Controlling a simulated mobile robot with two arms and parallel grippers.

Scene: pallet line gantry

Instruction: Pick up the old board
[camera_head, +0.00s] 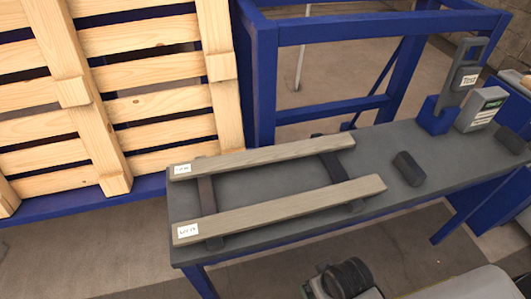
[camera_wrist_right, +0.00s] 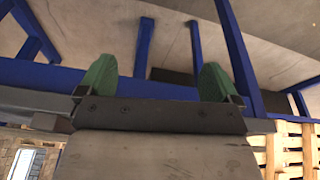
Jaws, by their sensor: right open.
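Two weathered grey-brown boards lie side by side on dark cross supports on the grey bench. The far board (camera_head: 265,158) and the near board (camera_head: 285,208) each carry a small white label at the left end, its text too small to read surely. I cannot tell which one is meant by the old board. My right gripper (camera_wrist_right: 158,72) shows in the right wrist view with two green fingers wide apart and nothing between them. No board shows in that view. My left gripper is not in view.
A wooden pallet (camera_head: 150,95) leans on a blue frame at the left. On the bench (camera_head: 270,182) are a dark roller-like piece (camera_head: 408,168), a blue holder (camera_head: 436,118) with a grey tool, and a grey box (camera_head: 481,109). Blue frame bars (camera_head: 390,27) stand behind the bench.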

